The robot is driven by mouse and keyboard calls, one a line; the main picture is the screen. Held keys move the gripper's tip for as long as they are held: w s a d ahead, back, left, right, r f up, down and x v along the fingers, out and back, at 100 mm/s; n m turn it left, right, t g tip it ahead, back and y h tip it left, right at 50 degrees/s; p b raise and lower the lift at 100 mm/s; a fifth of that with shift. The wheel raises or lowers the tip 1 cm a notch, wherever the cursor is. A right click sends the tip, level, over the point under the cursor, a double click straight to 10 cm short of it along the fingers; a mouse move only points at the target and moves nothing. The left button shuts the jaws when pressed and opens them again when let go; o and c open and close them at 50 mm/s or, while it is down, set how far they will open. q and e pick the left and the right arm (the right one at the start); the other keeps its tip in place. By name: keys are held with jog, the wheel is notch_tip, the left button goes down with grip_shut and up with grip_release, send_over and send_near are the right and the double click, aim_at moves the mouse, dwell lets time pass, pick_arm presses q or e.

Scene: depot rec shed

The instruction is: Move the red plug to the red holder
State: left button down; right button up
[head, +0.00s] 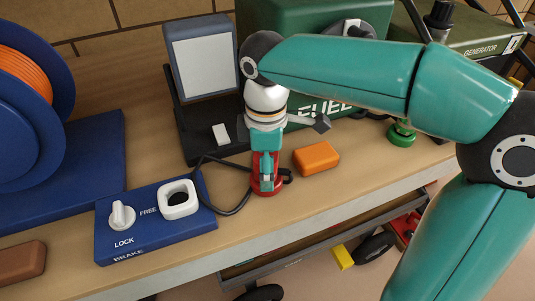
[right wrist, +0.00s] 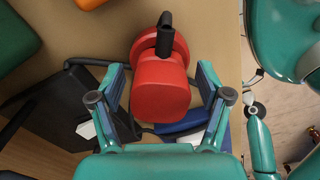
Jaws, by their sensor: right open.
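The red plug (head: 268,187) stands on the bench, with a wider round red base and a black cable beside it. In the right wrist view the red plug (right wrist: 162,98) fills the space between the jaws, with a black bent stub on its far side. My right gripper (head: 265,163) points down over the plug and partly hides it. Its fingers are open on both sides of the plug in the right wrist view (right wrist: 161,84). I cannot make out a separate red holder. My left gripper is not in view.
A blue brake panel (head: 132,246) has a white knob (head: 122,214) and a white square socket (head: 178,198). An orange block (head: 316,158) lies close right of the plug. A dark stand with a pale screen (head: 207,66) and a green fuel box (head: 300,28) are behind.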

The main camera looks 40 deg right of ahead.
notch_tip(320, 180, up, 12)
jog(key=shift+f, duration=0.1)
dwell(0.4)
